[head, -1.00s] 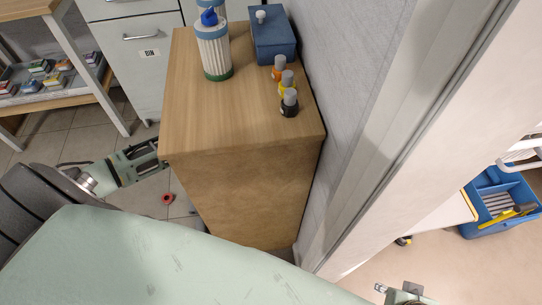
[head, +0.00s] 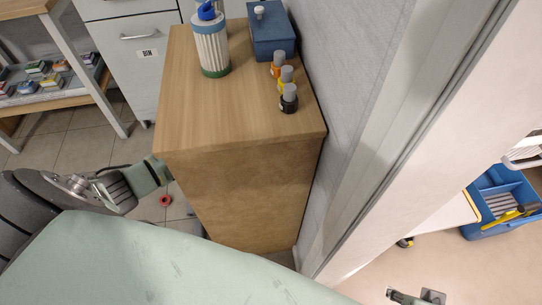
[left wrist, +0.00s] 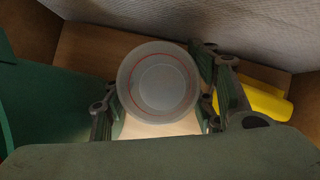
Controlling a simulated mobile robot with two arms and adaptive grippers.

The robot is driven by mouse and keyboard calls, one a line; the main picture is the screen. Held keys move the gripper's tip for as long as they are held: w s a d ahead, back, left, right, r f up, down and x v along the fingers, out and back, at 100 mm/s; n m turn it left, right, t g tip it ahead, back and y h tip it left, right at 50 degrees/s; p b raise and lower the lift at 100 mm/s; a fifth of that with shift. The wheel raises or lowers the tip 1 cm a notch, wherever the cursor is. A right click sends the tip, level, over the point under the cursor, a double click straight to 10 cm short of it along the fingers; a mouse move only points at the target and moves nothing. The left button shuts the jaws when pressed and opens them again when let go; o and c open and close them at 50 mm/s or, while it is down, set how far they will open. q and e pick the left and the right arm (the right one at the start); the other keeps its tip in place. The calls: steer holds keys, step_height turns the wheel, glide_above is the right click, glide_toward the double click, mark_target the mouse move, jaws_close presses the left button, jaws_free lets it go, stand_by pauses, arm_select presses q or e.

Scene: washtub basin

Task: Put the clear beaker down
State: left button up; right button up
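The clear beaker (left wrist: 158,82) shows in the left wrist view as a round, translucent cup with a thin red ring. It sits between the two dark fingers of my left gripper (left wrist: 160,98), which press close to its sides. In the head view, my left gripper (head: 152,174) is at the left side of the wooden cabinet (head: 245,185). Its fingertips and the beaker are hidden there behind the cabinet. My right gripper (head: 415,298) shows only in part at the bottom edge, and its finger opening is unclear.
A striped container (head: 211,48), a blue box (head: 271,35) and small capped bottles (head: 287,90) stand on the cabinet top. The front of that top is bare. A wall borders it on the right. The left wrist view shows a yellow object (left wrist: 262,100) and a green surface (left wrist: 45,110).

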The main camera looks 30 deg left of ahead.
arm_select(q)
steer(key=shift+o, duration=0.3)
steer(key=shift+s+a+r, duration=0.1)
steer(key=shift+a+r, duration=0.05)
steer(key=shift+r, duration=0.15)
steer(key=p+v, duration=0.2)
steer(key=v, duration=0.4)
steer(key=shift+s+r, duration=0.2)
steer(key=shift+r, duration=0.15)
arm_select(e)
steer(key=x, duration=0.7)
steer(key=shift+s, duration=0.35)
arm_select(q)
steer(key=shift+a, duration=0.15)
arm_select(e)
steer(key=shift+a+f, duration=0.1)
steer(key=shift+a, duration=0.05)
